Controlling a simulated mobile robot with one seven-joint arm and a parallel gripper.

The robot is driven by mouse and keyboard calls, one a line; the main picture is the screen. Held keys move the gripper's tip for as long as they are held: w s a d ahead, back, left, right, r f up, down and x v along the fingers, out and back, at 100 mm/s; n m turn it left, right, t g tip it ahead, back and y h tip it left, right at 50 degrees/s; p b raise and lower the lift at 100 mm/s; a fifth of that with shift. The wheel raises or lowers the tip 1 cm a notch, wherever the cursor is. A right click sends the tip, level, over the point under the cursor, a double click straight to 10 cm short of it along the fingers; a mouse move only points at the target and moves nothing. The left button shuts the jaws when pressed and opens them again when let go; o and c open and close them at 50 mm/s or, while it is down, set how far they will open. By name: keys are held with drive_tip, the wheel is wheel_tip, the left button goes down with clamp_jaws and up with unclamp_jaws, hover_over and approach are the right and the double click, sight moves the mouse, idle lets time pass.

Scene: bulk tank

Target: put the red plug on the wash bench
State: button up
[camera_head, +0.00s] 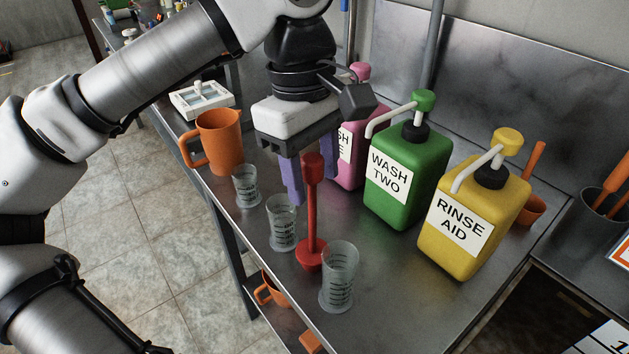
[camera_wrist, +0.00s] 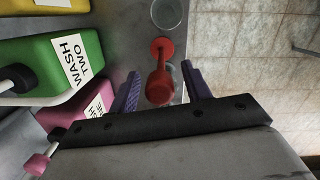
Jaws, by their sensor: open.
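The red plug (camera_head: 312,215) stands upright on a steel bench (camera_head: 265,225), with a round base, thin stem and thick knob on top. It stands among clear measuring beakers. My gripper (camera_head: 311,188) points down beside the plug's upper part, its two purple fingers apart and empty. In the wrist view the plug's knob (camera_wrist: 159,87) shows between the two fingertips (camera_wrist: 160,82); I see no contact. No label shows which surface is the wash bench.
Clear beakers (camera_head: 339,277) stand close to the plug. Pink, green (camera_head: 407,175) and yellow (camera_head: 475,215) dispensers stand behind and to the right. An orange jug (camera_head: 219,142) and a white tray (camera_head: 202,99) stand at left. The bench's front edge is near the beakers.

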drive_tip(key=r, duration=0.6)
drive_tip(key=a+r, duration=0.1)
drive_tip(key=r, duration=0.2)
drive_tip(key=shift+w+r+p, duration=0.35)
drive_tip(key=shift+w+p, duration=0.05)
